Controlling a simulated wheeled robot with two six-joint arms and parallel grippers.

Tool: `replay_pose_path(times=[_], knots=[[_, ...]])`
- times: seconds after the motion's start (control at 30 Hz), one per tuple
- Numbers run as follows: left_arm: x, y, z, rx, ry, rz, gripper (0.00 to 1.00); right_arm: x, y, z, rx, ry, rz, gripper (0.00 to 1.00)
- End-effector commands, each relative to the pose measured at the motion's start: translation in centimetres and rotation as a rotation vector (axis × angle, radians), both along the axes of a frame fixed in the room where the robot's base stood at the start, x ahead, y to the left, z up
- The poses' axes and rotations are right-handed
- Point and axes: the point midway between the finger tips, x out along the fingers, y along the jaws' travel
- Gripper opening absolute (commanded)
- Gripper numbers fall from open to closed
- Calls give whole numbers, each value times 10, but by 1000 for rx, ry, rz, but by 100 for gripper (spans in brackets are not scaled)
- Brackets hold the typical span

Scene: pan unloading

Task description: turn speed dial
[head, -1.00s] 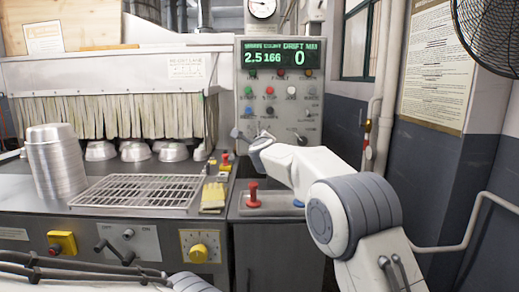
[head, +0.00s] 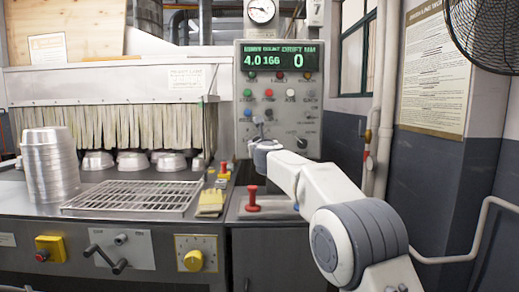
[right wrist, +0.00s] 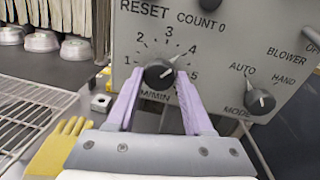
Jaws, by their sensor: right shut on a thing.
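The speed dial (right wrist: 159,74) is a black round knob marked M/MIN on the grey control panel (head: 313,125). Its white pointer aims to the upper right, near the 4 of its 1-to-5 scale. My right gripper (right wrist: 158,92) is shut on the dial, with a lilac finger on each side. In the head view my right wrist covers most of the dial. The green display (head: 279,57) reads 4.0, 166 and 0. My left gripper is not in view.
A black mode knob (right wrist: 260,101) sits right of the dial. A red mushroom button (head: 252,199) stands below the panel. A wire rack (head: 132,196), stacked pans (head: 52,167) and yellow gloves (head: 211,202) lie on the left counter.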

Motion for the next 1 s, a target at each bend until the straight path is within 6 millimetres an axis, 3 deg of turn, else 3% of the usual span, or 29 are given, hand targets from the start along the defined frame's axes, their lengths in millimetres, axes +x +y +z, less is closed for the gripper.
replay_pose_path(times=[0.3, 0.77, 0.8, 0.87, 1.0], knots=[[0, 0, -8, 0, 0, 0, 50, 1, 0, -4, 97, 5, -1, 0], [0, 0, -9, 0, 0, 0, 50, 1, 0, -4, 108, 5, 0, 0], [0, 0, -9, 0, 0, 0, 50, 1, 0, -4, 108, 5, 0, 59], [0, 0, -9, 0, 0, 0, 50, 1, 0, -4, 108, 5, 0, 81], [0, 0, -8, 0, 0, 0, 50, 0, 0, -2, 107, 3, 0, 81]])
